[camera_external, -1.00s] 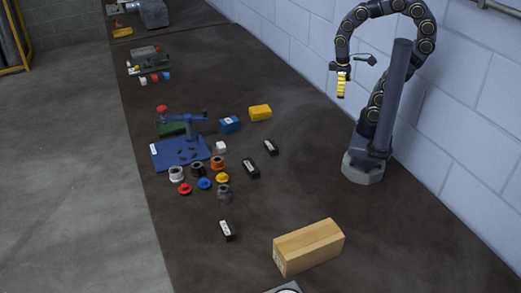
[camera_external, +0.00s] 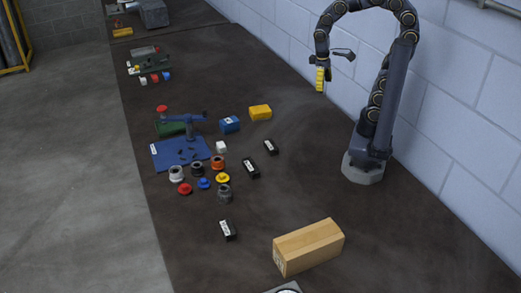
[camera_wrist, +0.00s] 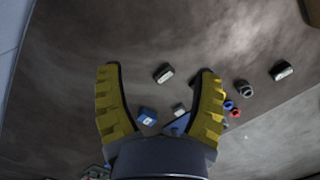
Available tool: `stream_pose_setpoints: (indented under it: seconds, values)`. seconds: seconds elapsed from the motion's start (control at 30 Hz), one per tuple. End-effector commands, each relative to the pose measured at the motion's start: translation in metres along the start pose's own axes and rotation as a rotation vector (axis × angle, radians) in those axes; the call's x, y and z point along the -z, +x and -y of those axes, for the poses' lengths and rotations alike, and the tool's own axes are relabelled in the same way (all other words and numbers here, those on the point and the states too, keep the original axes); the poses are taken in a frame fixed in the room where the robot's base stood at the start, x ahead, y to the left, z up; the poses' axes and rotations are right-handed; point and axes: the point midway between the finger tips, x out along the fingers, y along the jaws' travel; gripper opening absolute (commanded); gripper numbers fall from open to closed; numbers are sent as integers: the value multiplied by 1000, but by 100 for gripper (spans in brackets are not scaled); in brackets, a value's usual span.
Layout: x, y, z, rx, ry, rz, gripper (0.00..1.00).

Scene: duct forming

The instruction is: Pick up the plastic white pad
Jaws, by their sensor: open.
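A small white block (camera_external: 221,147), the only plain white pad-like piece I see, lies on the dark table by the right corner of a blue mat (camera_external: 165,160). In the wrist view a small pale piece (camera_wrist: 179,109) between my fingers looks like the same block. My gripper (camera_external: 320,82) has yellow fingers and hangs high above the table, behind and to the right of the block. In the wrist view my gripper (camera_wrist: 158,68) has its fingers spread apart, with nothing held between them.
Black blocks with white labels (camera_external: 251,168) lie right of the mat. A blue box (camera_external: 229,124) and a yellow box (camera_external: 260,112) stand behind the block. Several coloured round parts (camera_external: 204,184) lie in front.

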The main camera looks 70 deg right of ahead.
Motion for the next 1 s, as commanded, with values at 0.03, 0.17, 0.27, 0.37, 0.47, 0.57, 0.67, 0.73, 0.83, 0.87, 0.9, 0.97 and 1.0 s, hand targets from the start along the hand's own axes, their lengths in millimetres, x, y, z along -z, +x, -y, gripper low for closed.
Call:
stream_pose_setpoints:
  seconds: [0.03, 0.17, 0.27, 0.37, 0.47, 0.57, 0.67, 0.73, 0.83, 0.87, 0.9, 0.97, 1.0]
  values:
    - [22, -2, 4, -2, 31, 1, 66]
    - [77, -5, 14, -4, 117, -18, 66]
    - [119, 0, 24, -5, 182, -29, 66]
    - [159, 7, 34, -4, 244, -43, 66]
    - [199, 21, 45, -2, 307, -55, 66]
    - [236, 37, 57, 4, 368, -70, 66]
    - [272, 58, 70, 11, 426, -82, 66]
    - [294, 75, 79, 17, 469, -89, 66]
    - [324, 101, 92, 29, 527, -102, 66]
    - [332, 110, 96, 32, 544, -104, 66]
    - [342, 120, 101, 37, 566, -107, 66]
    - [354, 135, 108, 45, 594, -112, 66]
    - [360, 145, 112, 48, 612, -113, 66]
